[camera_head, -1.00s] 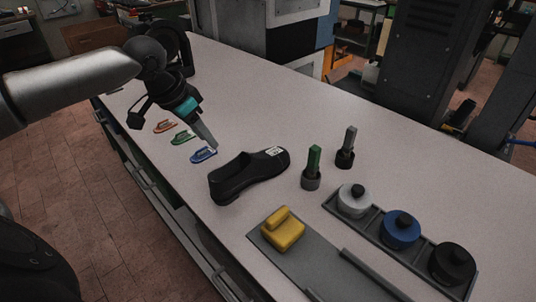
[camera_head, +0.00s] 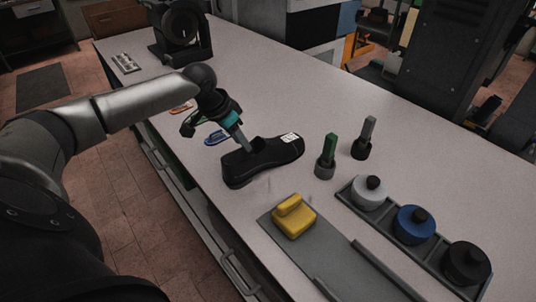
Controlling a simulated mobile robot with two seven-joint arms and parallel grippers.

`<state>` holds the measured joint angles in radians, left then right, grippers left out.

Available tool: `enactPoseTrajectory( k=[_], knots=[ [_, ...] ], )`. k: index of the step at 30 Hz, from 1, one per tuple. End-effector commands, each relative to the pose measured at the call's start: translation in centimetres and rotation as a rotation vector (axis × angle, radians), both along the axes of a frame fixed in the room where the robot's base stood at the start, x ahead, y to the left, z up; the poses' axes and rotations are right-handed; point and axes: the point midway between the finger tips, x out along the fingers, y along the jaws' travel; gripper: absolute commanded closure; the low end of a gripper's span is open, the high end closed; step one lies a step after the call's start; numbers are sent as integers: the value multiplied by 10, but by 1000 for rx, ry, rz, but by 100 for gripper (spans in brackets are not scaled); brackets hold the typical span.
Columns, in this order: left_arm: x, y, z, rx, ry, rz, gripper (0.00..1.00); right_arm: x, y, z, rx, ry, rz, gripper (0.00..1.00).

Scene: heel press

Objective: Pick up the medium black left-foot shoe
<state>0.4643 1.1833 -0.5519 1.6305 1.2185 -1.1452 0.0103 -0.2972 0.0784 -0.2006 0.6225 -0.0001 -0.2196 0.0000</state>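A black shoe (camera_head: 268,160) lies on the pale table with its toe to the right. A white label (camera_head: 290,138) is on its toe. My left gripper (camera_head: 246,148) reaches down from the left, with its grey fingers at the shoe's opening. The fingers overlap the shoe's opening; I cannot tell whether they touch it or how far apart they are. My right gripper is not in view.
A blue sole-shaped piece (camera_head: 216,137) lies behind the shoe. A green-topped tool (camera_head: 326,156) and a grey-topped tool (camera_head: 364,138) stand to its right. A yellow block (camera_head: 294,217) sits on a grey plate in front. A dark tray holds white (camera_head: 368,193), blue (camera_head: 413,224) and black (camera_head: 465,263) knobbed discs.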

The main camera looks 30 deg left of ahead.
Motion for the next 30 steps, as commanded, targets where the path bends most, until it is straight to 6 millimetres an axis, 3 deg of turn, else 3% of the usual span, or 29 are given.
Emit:
enactPoseTrajectory(
  k=[7,16,26,30],
  knots=[
    [13,-3,-33,-2,1,0,61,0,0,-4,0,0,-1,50],
    [14,-3,-37,1,1,-2,61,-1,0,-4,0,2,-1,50],
    [14,-3,-37,1,1,-1,98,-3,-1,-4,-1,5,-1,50],
    [14,-3,-37,1,1,-1,100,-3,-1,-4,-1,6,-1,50]
  ],
)
